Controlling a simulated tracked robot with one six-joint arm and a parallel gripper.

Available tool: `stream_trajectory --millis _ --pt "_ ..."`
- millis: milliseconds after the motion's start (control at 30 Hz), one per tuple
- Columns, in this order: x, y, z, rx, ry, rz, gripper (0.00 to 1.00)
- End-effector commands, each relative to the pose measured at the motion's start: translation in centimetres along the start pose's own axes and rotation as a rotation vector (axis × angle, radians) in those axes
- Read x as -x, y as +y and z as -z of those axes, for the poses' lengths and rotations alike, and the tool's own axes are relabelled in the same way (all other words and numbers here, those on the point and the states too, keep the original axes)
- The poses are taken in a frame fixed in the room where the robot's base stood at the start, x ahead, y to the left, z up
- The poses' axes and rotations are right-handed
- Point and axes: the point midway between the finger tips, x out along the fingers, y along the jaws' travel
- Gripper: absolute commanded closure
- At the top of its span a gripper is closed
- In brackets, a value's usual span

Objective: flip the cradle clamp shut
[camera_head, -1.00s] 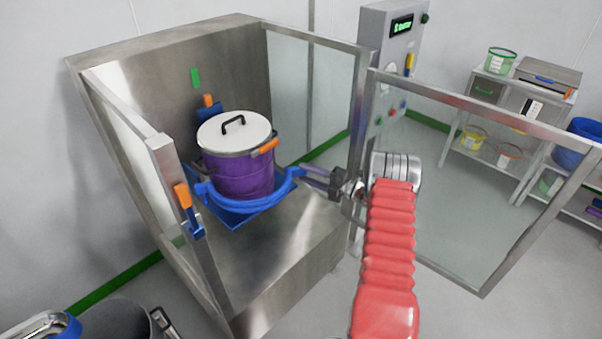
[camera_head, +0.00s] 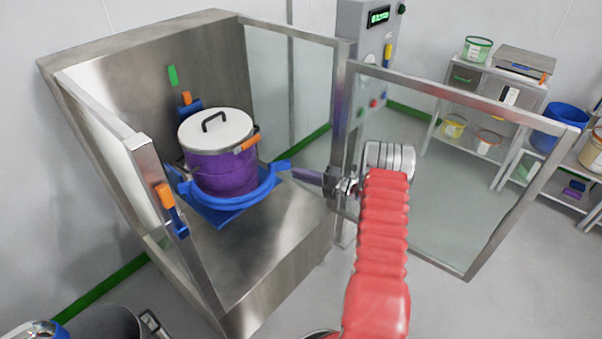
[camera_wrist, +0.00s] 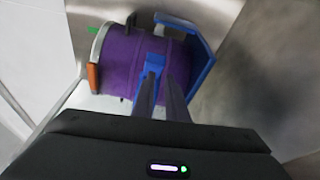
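A purple drum (camera_head: 220,172) with a white lid stands in a blue cradle (camera_head: 222,210) inside a steel cabinet. The cradle clamp (camera_head: 240,192) is a blue curved bar around the drum's front, its end tab by my fingertips at the right. My gripper (camera_head: 296,173) reaches in from the right, its fingers close together at this tab. In the wrist view the blue tab (camera_wrist: 153,63) shows at the tips of my narrowly spaced fingers (camera_wrist: 160,85). The fingers appear shut on it, though the contact is small and partly hidden.
The cabinet's glass door (camera_head: 440,170) stands open on the right, with my arm in front of it. An orange-and-blue latch (camera_head: 168,205) is on the left frame post. A control column (camera_head: 368,60) stands behind the hinge. Shelves (camera_head: 480,85) with tubs are at the right.

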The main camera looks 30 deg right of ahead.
Motion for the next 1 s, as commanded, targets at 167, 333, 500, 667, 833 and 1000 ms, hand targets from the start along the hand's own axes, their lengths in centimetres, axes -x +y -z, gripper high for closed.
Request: stream_trajectory --millis 167,333,500,667,833,1000 --pt "0.2 -1.9 2.5 0.201 0.071 0.069 1.0" --pt "0.7 -3.1 6.9 0.479 0.237 0.145 1.0" --pt "1.4 -2.0 11.9 0.796 0.469 0.171 1.0" --pt "2.3 0.2 15.9 1.069 0.684 0.144 1.0" --pt "3.3 3.0 19.4 1.318 0.887 0.081 1.0" --pt "4.4 5.8 22.2 1.54 1.072 -0.001 1.0"
